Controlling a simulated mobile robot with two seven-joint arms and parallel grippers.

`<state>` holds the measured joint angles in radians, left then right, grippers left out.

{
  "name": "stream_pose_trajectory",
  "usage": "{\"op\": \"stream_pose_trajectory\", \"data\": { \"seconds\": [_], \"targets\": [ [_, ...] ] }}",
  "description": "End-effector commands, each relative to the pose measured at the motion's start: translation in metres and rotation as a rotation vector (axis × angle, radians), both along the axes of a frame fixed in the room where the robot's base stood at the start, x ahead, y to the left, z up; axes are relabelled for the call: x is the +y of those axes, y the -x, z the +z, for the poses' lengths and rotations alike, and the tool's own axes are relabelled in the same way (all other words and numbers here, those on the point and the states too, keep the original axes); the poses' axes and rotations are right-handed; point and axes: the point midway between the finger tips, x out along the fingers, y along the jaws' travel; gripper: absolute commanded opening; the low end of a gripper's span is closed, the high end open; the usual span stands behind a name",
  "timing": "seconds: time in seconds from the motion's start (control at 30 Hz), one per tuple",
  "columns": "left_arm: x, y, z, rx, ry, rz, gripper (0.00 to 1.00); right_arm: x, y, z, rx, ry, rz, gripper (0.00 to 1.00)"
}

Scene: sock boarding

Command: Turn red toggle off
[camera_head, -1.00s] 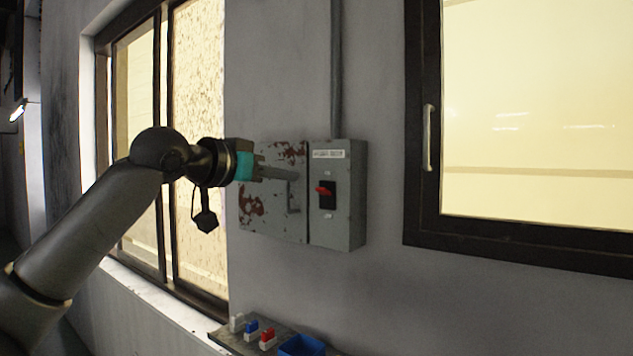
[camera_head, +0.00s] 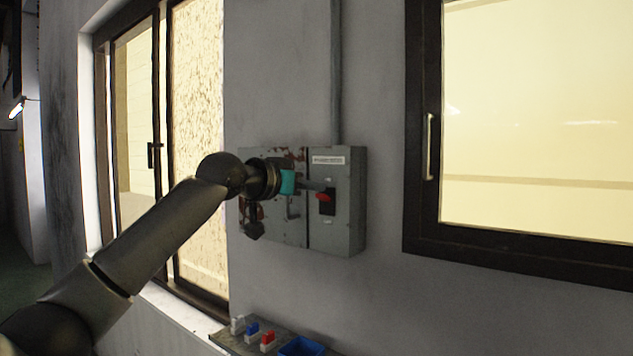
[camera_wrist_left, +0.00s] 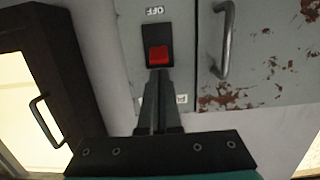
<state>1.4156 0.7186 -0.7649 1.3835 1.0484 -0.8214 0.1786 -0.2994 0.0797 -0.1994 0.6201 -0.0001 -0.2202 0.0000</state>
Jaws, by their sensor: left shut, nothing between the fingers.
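The red toggle (camera_head: 323,197) sits on a black plate on the front of a grey switch box (camera_head: 342,232) on the wall. In the left wrist view the red toggle (camera_wrist_left: 158,55) is on the lower part of its black plate, with an OFF label (camera_wrist_left: 155,11) at the top of the picture and another label, partly hidden, by the fingers. My left gripper (camera_head: 328,188) is shut and empty, its fingertips right at the toggle. In the left wrist view the shut fingertips (camera_wrist_left: 158,74) end just below the toggle; I cannot tell whether they touch it. My right gripper is not in view.
A rust-stained grey panel (camera_head: 285,232) with a handle adjoins the box on the left. A conduit (camera_head: 336,80) runs up from the box. Windows flank it on both sides. A shelf below holds small coloured pieces and a blue bin (camera_head: 302,346).

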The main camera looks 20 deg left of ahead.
Motion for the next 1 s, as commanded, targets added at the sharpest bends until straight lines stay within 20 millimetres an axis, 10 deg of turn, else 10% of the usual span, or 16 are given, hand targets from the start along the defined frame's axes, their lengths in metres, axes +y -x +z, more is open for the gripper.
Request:
{"op": "stream_pose_trajectory", "data": {
  "seconds": [1.0],
  "targets": [
    [-0.004,-0.010,-0.007,-0.063,0.023,0.001,0.00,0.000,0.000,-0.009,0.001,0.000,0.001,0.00]
  ]
}}
